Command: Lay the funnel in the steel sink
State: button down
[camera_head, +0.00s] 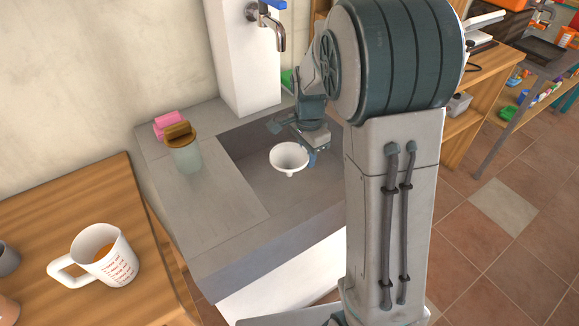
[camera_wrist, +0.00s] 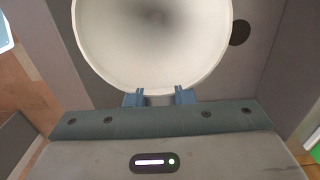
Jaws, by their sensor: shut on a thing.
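The white funnel (camera_head: 289,157) is in my gripper (camera_head: 309,152), mouth up and spout down, over the basin of the grey sink (camera_head: 268,207). In the wrist view the funnel's round mouth (camera_wrist: 150,45) fills the upper middle, and the two blue fingers of my gripper (camera_wrist: 159,98) are shut on its near edge. The sink's grey floor and a dark round drain hole (camera_wrist: 239,33) show beside the funnel. I cannot tell whether the spout touches the basin floor.
A jar with a brown lid (camera_head: 184,148) and a pink item (camera_head: 168,122) stand on the sink's left ledge. A tap (camera_head: 272,25) on a white pillar is above the back. A wooden table with a measuring cup (camera_head: 97,255) is at left.

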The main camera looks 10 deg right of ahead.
jog(key=f, duration=0.5)
jog(key=f+b, duration=0.1)
jog(key=f, duration=0.5)
jog(key=shift+w+a, duration=0.1)
jog(key=shift+w, duration=0.1)
jog(key=c, duration=1.3)
grip_release()
jog(key=shift+f, duration=0.1)
jog(key=shift+o, duration=0.2)
